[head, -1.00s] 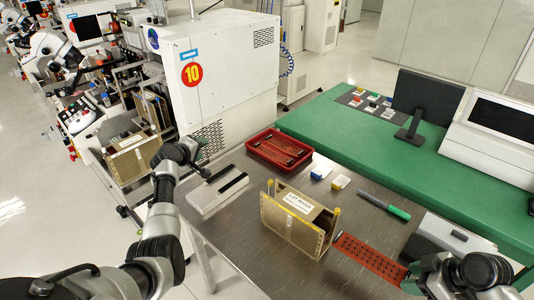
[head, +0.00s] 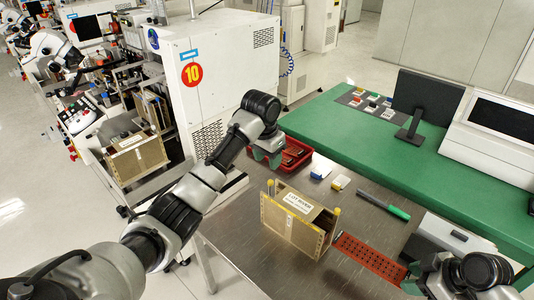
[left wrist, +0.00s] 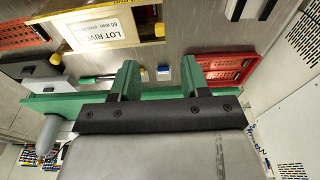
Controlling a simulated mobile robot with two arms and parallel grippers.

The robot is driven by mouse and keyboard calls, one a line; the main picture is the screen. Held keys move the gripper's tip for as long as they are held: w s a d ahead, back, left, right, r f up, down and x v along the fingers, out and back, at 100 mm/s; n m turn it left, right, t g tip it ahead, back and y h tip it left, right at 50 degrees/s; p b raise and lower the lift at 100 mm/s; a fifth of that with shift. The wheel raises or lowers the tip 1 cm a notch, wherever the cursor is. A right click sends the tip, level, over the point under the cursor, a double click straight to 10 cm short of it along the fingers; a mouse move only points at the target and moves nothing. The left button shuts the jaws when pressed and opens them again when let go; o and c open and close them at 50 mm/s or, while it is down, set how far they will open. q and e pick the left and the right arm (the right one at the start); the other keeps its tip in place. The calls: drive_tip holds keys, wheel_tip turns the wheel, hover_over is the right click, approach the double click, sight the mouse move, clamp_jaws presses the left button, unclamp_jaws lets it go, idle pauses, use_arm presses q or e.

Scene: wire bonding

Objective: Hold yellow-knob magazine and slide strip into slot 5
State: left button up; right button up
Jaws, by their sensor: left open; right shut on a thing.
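The tan magazine (head: 291,224) stands on the steel table in the head view, with a white label on top and yellow knobs at its corners. Its label (left wrist: 105,28) and yellow knobs also show in the left wrist view. The red perforated strip (head: 368,257) lies flat to its right, its left end close to the magazine's right side. My right gripper (head: 412,278) is shut on the strip's right end; its fingertips are partly hidden. My left gripper (head: 267,157) is open and empty above the red tray, behind and apart from the magazine; its green fingers show in the left wrist view (left wrist: 160,80).
The red tray (head: 297,153) holds dark tools and is partly covered by my left gripper. A grey box (head: 455,236) stands at the right. The table's front left is clear.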

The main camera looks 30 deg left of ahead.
sight(271, 180)
use_arm(q)
drive_tip(key=f, duration=0.3)
drive_tip(key=w+f, duration=0.1)
drive_tip(key=f, duration=0.6)
drive_tip(key=shift+w+d+f, duration=0.2)
drive_tip(key=shift+w+f, duration=0.05)
drive_tip(key=shift+f, duration=0.1)
clamp_jaws()
idle(0.7)
drive_tip(key=shift+r, duration=0.1)
idle(0.5)
